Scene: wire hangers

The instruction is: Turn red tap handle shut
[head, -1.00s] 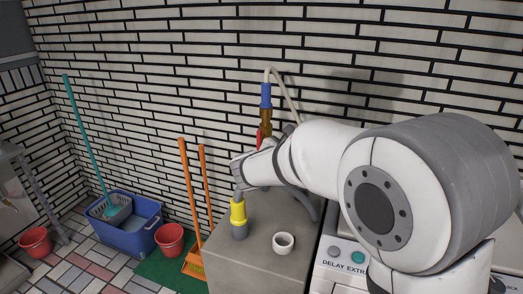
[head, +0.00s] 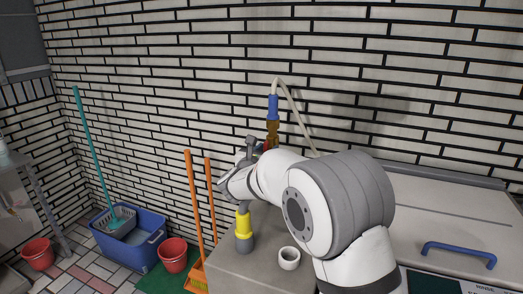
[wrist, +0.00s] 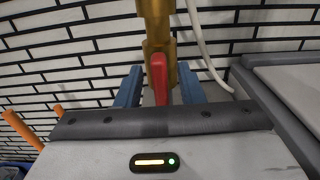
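The brass tap (head: 272,130) is mounted at the wall, with a blue fitting and a pale hose above it. It also shows in the wrist view (wrist: 157,28). Its red handle (wrist: 158,76) hangs down in front of the tap body, roughly upright in the wrist view. My gripper (wrist: 159,88) is open, with one blue finger on each side of the handle and a visible gap on both sides. In the head view my arm hides most of the handle and the fingertips.
A yellow-topped grey bottle (head: 243,229) and a white cup (head: 289,258) stand on the grey counter (head: 233,268) below my arm. A white machine lid with a blue handle (head: 458,254) is at right. Brooms, a blue tub (head: 130,240) and red buckets stand at left.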

